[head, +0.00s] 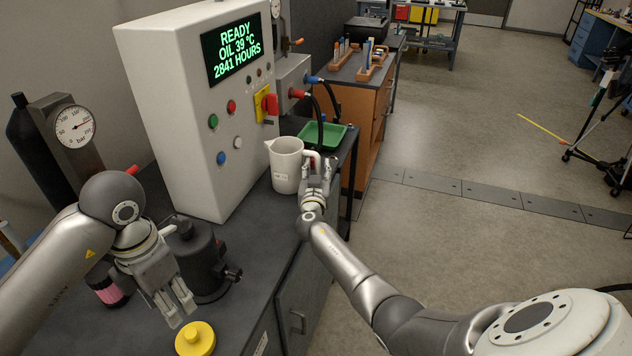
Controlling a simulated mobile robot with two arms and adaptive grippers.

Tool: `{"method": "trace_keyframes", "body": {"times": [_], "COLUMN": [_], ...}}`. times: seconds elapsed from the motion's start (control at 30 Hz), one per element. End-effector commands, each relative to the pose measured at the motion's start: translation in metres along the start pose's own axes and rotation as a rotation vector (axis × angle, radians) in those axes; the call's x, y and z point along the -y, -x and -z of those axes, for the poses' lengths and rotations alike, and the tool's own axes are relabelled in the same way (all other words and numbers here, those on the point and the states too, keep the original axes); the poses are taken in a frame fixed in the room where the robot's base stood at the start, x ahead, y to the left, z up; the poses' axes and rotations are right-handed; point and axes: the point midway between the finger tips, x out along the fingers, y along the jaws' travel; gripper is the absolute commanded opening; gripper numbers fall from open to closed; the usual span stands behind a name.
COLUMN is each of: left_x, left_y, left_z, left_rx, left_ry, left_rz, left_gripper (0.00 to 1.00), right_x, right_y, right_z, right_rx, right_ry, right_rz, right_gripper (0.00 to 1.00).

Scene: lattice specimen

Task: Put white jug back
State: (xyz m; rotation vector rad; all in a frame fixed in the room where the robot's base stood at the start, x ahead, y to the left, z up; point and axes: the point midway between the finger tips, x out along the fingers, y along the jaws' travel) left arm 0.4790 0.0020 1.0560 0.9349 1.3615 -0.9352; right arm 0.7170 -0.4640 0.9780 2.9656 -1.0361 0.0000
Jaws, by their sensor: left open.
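The white jug (286,168) stands upright on the dark bench top, near its right edge and in front of the white control cabinet. Its spout points left and its handle points right. My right gripper (318,168) is at the handle, with its fingers pointing away from me. The fingers overlap the handle in the picture, and I cannot tell whether they grip it. My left gripper (178,308) is open and empty. It points down over the front part of the bench, well to the left of the jug.
A green tray (341,134) lies behind the jug. The control cabinet (190,120) stands at left. A dark pump-like unit (203,262) and a yellow knob-topped cap (195,338) are near my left gripper. A pressure gauge (74,127) is at far left. Open floor lies right of the bench.

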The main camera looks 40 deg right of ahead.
Motion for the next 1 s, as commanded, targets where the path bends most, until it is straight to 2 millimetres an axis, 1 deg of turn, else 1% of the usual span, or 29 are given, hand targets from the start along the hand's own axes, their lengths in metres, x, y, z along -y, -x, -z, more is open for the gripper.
{"method": "trace_keyframes", "body": {"times": [0.17,0.37,0.5,0.7,0.83,1.0], "left_x": [0.000,0.000,0.000,0.000,0.000,0.000], "left_y": [0.000,0.000,0.000,0.000,0.000,0.000], "left_z": [0.000,0.000,0.000,0.000,0.000,0.000], "left_rx": [0.000,0.000,0.000,0.000,0.000,0.000], "left_ry": [0.000,0.000,0.000,0.000,0.000,0.000], "left_rz": [0.000,0.000,0.000,0.000,0.000,0.000], "left_gripper": [0.43,0.43,0.43,0.43,0.43,0.43], "right_x": [0.000,-0.001,-0.001,-0.001,-0.001,-0.001], "right_y": [0.018,0.055,0.079,0.106,0.115,0.118], "right_z": [-0.001,-0.009,-0.008,-0.007,-0.007,-0.007], "right_rx": [0.001,0.003,0.003,0.002,0.001,0.001], "right_ry": [-0.002,-0.001,-0.002,-0.002,0.000,0.001], "right_rz": [0.001,0.001,0.002,0.001,0.000,0.000], "right_gripper": [0.37,0.37,0.37,0.37,0.37,0.37]}}
